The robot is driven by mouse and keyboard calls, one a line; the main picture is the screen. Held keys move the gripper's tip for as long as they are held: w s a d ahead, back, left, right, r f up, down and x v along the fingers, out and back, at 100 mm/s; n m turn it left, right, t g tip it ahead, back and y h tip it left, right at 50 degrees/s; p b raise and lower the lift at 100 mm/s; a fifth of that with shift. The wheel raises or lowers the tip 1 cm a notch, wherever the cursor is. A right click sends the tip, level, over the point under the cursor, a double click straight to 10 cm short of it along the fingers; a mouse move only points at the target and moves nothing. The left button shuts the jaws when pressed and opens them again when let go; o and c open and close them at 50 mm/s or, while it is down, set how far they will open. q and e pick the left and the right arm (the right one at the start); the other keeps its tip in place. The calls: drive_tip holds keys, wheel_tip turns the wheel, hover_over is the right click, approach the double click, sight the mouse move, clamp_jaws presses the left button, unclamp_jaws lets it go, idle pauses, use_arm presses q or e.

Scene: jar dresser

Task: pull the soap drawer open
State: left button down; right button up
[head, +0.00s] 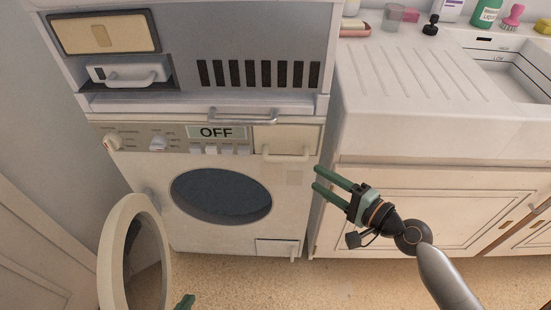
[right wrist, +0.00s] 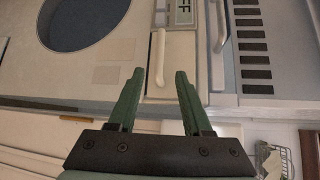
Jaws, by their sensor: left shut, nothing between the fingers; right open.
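The soap drawer (head: 285,138) is the cream panel at the upper right of the washing machine front, right of the OFF display. It looks closed, and its pale bar handle (head: 286,155) runs along its lower edge. My right gripper (head: 317,178) is open and empty, below and right of the handle. In the right wrist view the drawer front (right wrist: 181,60) is ahead, and the handle (right wrist: 156,62) lies in line with the gap between the fingers, apart from them. My left gripper (head: 185,301) barely shows at the bottom edge, shut and empty.
The round machine door (head: 110,250) hangs open at the left. Above the machine, a grey dryer (head: 210,40) has a metal bar handle (head: 243,116). A sink counter (head: 415,90) with bottles and cabinets stands at the right. The floor in front is clear.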

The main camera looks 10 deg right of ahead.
sight(289, 161)
drive_tip(key=x, duration=1.2)
drive_tip(key=shift+c, duration=0.2)
clamp_jaws()
idle(1.0)
